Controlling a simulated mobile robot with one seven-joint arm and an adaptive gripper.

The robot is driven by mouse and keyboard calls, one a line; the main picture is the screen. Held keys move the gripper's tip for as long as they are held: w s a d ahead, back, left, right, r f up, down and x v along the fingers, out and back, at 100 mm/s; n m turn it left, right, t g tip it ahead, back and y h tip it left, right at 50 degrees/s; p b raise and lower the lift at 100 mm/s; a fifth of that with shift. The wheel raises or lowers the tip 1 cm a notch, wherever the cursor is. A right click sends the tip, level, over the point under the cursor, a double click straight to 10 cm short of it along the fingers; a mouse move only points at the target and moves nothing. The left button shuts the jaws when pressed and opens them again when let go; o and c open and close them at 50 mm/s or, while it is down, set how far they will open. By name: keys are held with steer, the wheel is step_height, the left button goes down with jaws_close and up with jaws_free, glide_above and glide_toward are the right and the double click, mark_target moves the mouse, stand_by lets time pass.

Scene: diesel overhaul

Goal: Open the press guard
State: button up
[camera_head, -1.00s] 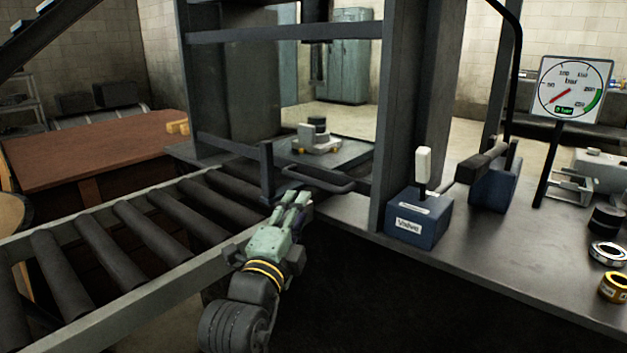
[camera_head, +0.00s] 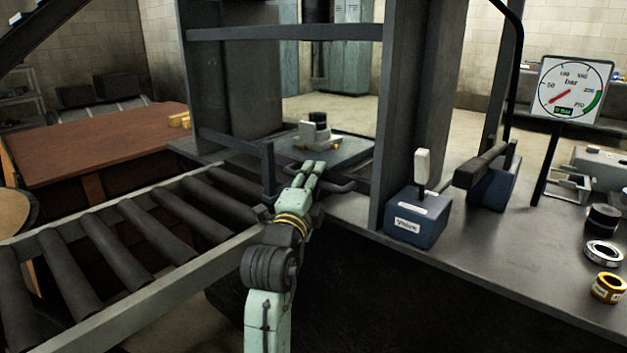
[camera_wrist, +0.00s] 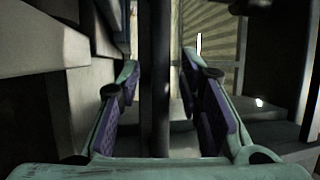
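A dark handle bar (camera_head: 338,187) stands out at the front of the press, low in the opening, and appears to belong to the press guard. A dark crossbar (camera_head: 290,33) runs across the opening above; I cannot tell which bars are guard and which are press frame. My gripper (camera_head: 314,168) is at the handle and covers part of it. In the wrist view a dark bar (camera_wrist: 155,85) runs between the two fingers of my gripper (camera_wrist: 165,85). The fingers are apart, with gaps beside the bar.
Behind the handle, a grey block part (camera_head: 318,135) sits on the press bed. A roller conveyor (camera_head: 120,228) lies left. A blue valve box with a white-topped lever (camera_head: 415,215), a pump and a gauge reading zero (camera_head: 572,90) stand right. The press upright (camera_head: 398,110) is close by.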

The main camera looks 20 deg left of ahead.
jaws_close()
stand_by(0.7)
